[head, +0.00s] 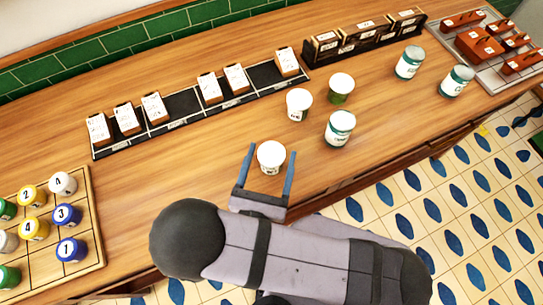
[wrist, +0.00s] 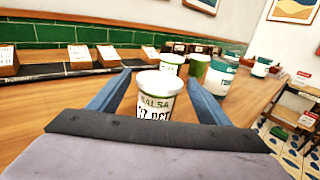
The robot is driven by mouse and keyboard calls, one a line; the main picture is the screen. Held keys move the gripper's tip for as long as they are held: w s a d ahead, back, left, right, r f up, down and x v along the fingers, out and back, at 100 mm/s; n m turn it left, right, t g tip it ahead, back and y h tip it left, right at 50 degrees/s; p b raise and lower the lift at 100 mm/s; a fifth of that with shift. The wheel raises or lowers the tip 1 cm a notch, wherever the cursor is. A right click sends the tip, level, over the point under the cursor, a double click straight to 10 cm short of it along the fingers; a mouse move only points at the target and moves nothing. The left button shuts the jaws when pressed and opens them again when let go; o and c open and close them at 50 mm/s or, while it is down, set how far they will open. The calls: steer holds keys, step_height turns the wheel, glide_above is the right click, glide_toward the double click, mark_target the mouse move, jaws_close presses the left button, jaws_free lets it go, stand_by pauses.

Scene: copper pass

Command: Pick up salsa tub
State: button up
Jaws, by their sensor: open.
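The salsa tub (wrist: 158,97) is a white tub with "SALSA" lettering, upright on the wooden counter. In the head view the same white-topped tub (head: 271,156) stands near the counter's front edge. My gripper (head: 270,150) is open, with one blue finger on each side of the tub. In the wrist view the fingers of my gripper (wrist: 160,78) also stand left and right of the tub, with gaps showing. The tub's lower part is hidden behind the gripper's palm in the wrist view.
Behind stand several other tubs, including a white one (head: 299,104), a green one (head: 340,89) and a green-banded one (head: 340,128). A black rack (head: 183,104) holds cards along the back. A wooden tray (head: 88,215) with numbered jars is at left. Counter between tray and tub is clear.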

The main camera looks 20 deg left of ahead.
mark_target(274, 143)
steer(key=w, duration=0.1)
steer(key=w+p, duration=0.2)
steer(key=shift+w+a+r, duration=0.15)
steer(key=shift+w+a, duration=0.1)
steer(key=shift+w, duration=0.15)
steer(key=shift+w+a, duration=0.1)
steer(key=shift+w, duration=0.45)
steer(key=c, duration=1.2)
